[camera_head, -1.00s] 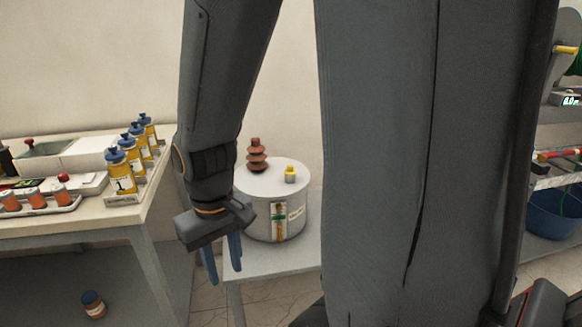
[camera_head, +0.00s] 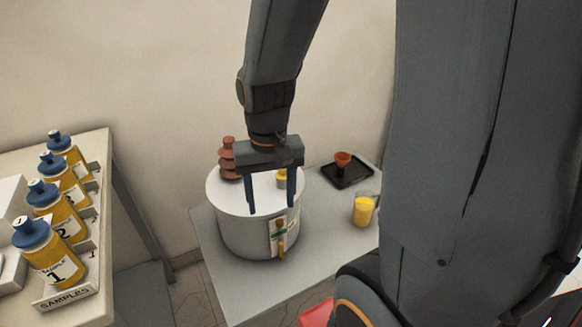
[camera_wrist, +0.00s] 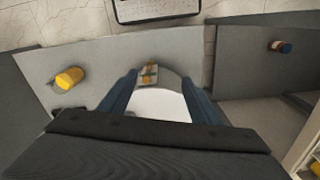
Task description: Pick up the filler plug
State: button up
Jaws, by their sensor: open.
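The filler plug (camera_head: 282,177) is a small yellow cap on top of the round grey transformer tank (camera_head: 245,235). A brown ribbed bushing (camera_head: 228,160) stands to its left on the same lid. My gripper (camera_head: 271,208) points down in front of the lid in the head view, with its two blue fingers apart and nothing between them. The plug shows partly between the fingers, behind them; I cannot tell the exact height gap. In the wrist view the pale lid (camera_wrist: 160,105) lies between the fingers, and the plug is not visible there.
The tank stands on a grey table (camera_head: 215,265). A yellow-filled beaker (camera_head: 363,209) and a black tray (camera_head: 348,174) with an orange funnel (camera_head: 343,159) are to its right. Several sample bottles (camera_head: 50,250) stand on a table at the left.

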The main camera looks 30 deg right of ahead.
jog(key=w+d+r+m+p, duration=0.2)
jog(key=w+d+m+p, duration=0.25)
jog(key=w+m, duration=0.35)
jog(key=m+p, duration=0.2)
jog(key=m, duration=0.6)
send_over(283, 176)
jog(key=w, duration=0.1)
jog(key=shift+w+f+m+p, duration=0.1)
jog(key=shift+f+m+p, duration=0.25)
jog(key=shift+f, duration=0.3)
jog(key=shift+d+f+p, duration=0.15)
jog(key=shift+f+p, duration=0.45)
jog(key=shift+f, duration=1.1)
jog(key=shift+d+f+p, duration=0.1)
jog(key=shift+f+p, duration=0.5)
jog(key=shift+f, duration=1.05)
jog(key=shift+c, duration=0.4)
jog(key=c, duration=1)
